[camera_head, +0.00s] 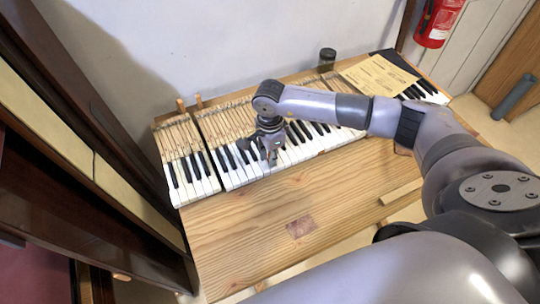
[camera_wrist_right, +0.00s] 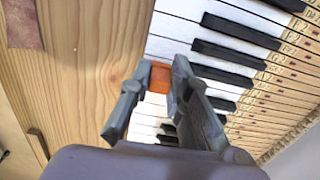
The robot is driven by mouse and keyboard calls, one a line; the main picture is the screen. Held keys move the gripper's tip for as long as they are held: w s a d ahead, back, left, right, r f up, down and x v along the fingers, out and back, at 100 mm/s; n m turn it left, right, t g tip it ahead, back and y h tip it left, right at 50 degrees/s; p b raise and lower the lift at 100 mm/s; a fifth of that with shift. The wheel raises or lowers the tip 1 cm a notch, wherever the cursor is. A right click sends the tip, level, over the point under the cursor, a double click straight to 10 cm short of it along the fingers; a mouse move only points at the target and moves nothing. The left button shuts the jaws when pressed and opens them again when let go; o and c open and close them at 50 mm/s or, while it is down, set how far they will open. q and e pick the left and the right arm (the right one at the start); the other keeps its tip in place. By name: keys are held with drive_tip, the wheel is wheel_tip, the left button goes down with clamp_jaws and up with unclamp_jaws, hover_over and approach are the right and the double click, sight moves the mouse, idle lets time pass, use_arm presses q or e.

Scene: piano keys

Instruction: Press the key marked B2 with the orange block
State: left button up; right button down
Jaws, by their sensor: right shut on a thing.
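My right gripper (camera_head: 272,162) is over the front part of the keyboard (camera_head: 240,172) in the head view, pointing down. In the right wrist view my right gripper (camera_wrist_right: 160,82) is shut on the orange block (camera_wrist_right: 160,77), which sits between its fingertips above the white keys. I cannot tell whether the block touches a key. In the head view the block is too small to make out. My left gripper is not in view.
The keyboard lies on a wooden table (camera_head: 240,235) with clear wood in front. A paper sheet (camera_head: 377,75) lies on its right part, near a dark jar (camera_head: 327,57). A dark wooden cabinet (camera_head: 80,160) stands at the left. A fire extinguisher (camera_head: 437,22) hangs at the back right.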

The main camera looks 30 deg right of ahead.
idle(0.8)
drive_tip(key=shift+f+b, duration=0.85)
drive_tip(key=shift+b, duration=0.4)
idle(0.5)
drive_tip(key=shift+r, duration=0.2)
idle(0.3)
drive_tip(key=shift+r+p, duration=2)
drive_tip(key=shift+r, duration=1.45)
